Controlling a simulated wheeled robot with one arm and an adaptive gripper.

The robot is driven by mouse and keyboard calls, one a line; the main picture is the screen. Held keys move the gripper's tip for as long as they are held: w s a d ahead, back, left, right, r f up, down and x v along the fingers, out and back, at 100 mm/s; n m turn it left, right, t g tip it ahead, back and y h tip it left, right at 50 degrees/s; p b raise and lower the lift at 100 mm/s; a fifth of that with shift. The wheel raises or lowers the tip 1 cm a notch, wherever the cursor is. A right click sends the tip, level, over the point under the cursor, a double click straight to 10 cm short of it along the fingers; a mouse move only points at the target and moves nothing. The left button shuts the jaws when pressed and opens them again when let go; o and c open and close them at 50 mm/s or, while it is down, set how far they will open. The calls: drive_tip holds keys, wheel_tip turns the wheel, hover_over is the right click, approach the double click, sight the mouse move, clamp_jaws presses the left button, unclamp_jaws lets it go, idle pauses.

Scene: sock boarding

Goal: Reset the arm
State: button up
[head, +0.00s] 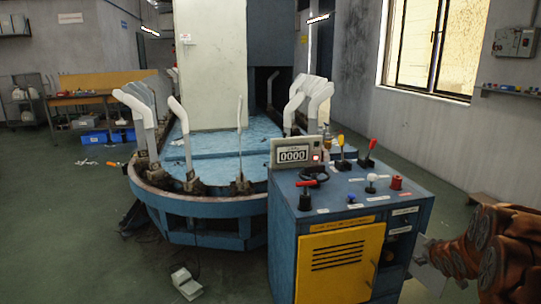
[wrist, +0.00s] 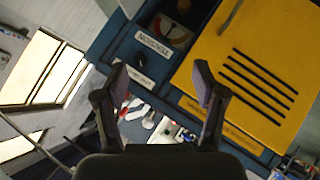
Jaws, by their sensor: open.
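My gripper (wrist: 160,82) shows in the wrist view, its two dark fingers spread apart with nothing between them. Beyond the fingers is the blue control cabinet (wrist: 128,18) with its yellow door (wrist: 262,45), seen rotated. The gap between fingers and cabinet is hard to judge. In the head view the control cabinet (head: 345,210) stands right of centre, with its yellow door (head: 340,265) at the front. On its top are a counter (head: 293,154) reading 0000, a red-knobbed lever (head: 369,150), a yellow-knobbed lever (head: 341,151) and several buttons. I cannot make out the gripper in the head view.
A blue oval machine (head: 205,208) with several upright white sock forms (head: 140,115) stands left of the cabinet. A small grey pedal-like box (head: 186,283) lies on the floor in front. A workbench (head: 80,99) stands back left. Green floor at left is mostly clear.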

drive_tip(key=s+a+r+m+g+p, duration=0.2)
drive_tip(key=s+a+r+g+p, duration=0.15)
drive_tip(key=s+a+r, duration=0.45)
drive_tip(key=s+a+r+m+g+y+p, duration=0.1)
drive_tip(key=s+a+r+g+p, duration=0.2)
drive_tip(key=s+a, duration=0.4)
drive_tip(key=s+a+r+m+g+y+p, duration=0.1)
drive_tip(key=s+a+r+p, duration=0.5)
drive_tip(key=s, duration=1.4)
drive_tip(key=s+a+r+m+g+y+p, duration=0.1)
drive_tip(key=s+a+r+g+p, duration=0.3)
drive_tip(key=s+a+r, duration=0.3)
drive_tip(key=s+a, duration=0.3)
drive_tip(key=s, duration=0.3)
drive_tip(key=shift+s+r+m+g+p, duration=0.2)
drive_tip(key=shift+r+m+g+p, duration=0.05)
drive_tip(key=shift+m+g+p, duration=0.1)
drive_tip(key=shift+c, duration=0.4)
